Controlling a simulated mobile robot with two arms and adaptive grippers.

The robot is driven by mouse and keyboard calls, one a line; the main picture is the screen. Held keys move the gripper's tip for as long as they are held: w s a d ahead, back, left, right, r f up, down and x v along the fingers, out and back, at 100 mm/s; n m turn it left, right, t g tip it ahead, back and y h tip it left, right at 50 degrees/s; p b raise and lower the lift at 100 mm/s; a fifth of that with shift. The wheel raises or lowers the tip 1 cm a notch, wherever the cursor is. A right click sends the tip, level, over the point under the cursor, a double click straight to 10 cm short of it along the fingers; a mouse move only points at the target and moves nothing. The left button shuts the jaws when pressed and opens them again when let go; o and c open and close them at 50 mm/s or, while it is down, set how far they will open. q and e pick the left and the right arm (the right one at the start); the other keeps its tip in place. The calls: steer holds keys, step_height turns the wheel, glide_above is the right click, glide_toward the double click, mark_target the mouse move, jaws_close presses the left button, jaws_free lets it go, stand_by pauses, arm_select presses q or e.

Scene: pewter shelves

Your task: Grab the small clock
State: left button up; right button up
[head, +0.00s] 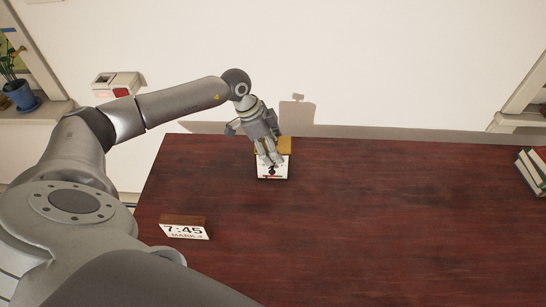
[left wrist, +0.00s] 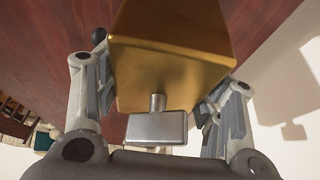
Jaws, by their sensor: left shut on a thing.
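The small clock (head: 272,171) has a gold-coloured top and a white face with dark marks. It is at the back of the dark red table, left of the middle. My left gripper (head: 268,158) reaches down over it from above and is shut on it. In the left wrist view the clock's gold body (left wrist: 170,70) fills the space between the two fingers of the left gripper (left wrist: 160,105), with a small silver knob on a stem facing the camera. The fingers partly hide the clock's face in the head view. My right gripper is not in view.
A wooden block with a white face reading 7:45 (head: 185,230) stands at the table's front left. Books (head: 530,172) lie at the right edge.

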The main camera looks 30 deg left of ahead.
arm_select(q)
steer(key=c, duration=0.7)
steer(key=shift+w+r, duration=0.1)
steer(key=shift+r, duration=0.05)
steer(key=shift+r, duration=0.1)
